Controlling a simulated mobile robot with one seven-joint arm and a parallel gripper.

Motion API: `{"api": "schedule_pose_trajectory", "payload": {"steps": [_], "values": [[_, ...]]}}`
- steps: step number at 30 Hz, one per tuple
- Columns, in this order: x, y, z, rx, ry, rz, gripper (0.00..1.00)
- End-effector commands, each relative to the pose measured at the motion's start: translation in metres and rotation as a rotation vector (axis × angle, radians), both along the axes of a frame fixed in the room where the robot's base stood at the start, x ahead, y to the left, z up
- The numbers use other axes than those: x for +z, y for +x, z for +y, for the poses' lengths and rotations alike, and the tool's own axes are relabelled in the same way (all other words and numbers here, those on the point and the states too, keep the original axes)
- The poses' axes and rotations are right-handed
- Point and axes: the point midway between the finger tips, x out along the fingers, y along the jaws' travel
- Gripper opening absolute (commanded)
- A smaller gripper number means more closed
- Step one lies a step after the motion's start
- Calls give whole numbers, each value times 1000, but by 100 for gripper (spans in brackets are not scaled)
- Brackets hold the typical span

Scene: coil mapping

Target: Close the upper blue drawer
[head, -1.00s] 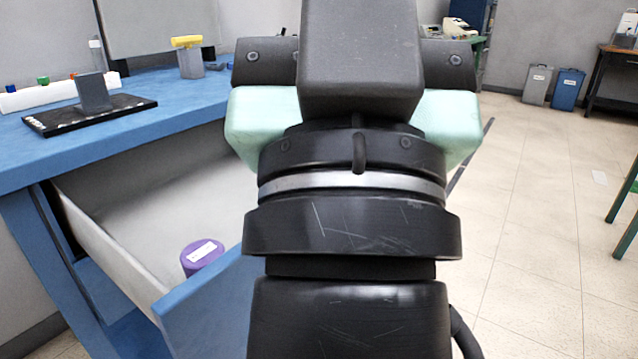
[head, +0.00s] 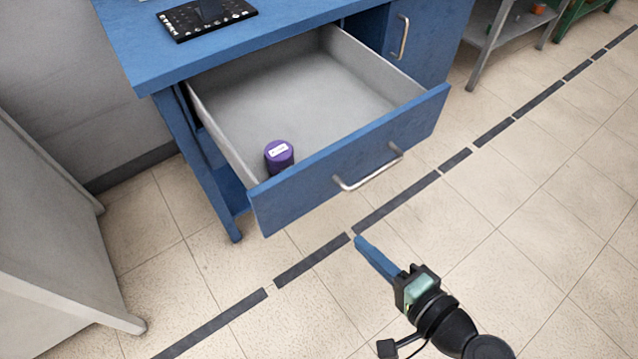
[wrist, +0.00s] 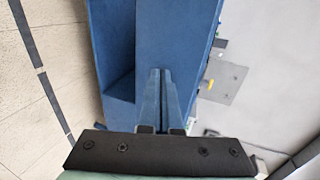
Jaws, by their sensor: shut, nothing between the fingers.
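The upper blue drawer (head: 350,155) is pulled well out of the blue workbench in the head view. Its front carries a silver bar handle (head: 368,172), and its pale grey inside lies open to view. My gripper (head: 359,241) is shut and empty, its blue fingers pressed together.
A purple cylinder (head: 279,155) with a white label stands inside the drawer near its front left. A black tray (head: 207,18) lies on the blue benchtop (head: 135,55). A grey cabinet (head: 45,240) stands at left. The tiled floor before the drawer is clear.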

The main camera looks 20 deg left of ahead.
Motion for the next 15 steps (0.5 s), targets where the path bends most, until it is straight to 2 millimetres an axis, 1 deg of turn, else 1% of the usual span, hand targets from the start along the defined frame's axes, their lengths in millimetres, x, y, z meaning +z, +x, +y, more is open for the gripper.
{"api": "schedule_pose_trajectory", "payload": {"steps": [2, 5, 8, 15], "values": [[-1, -3, 3, 4, 19, 11, 0], [-5, 2, 10, 7, 21, 10, 0], [-10, 12, 23, 9, 20, 9, 0], [-26, 43, 62, 9, 18, 8, 0]]}}
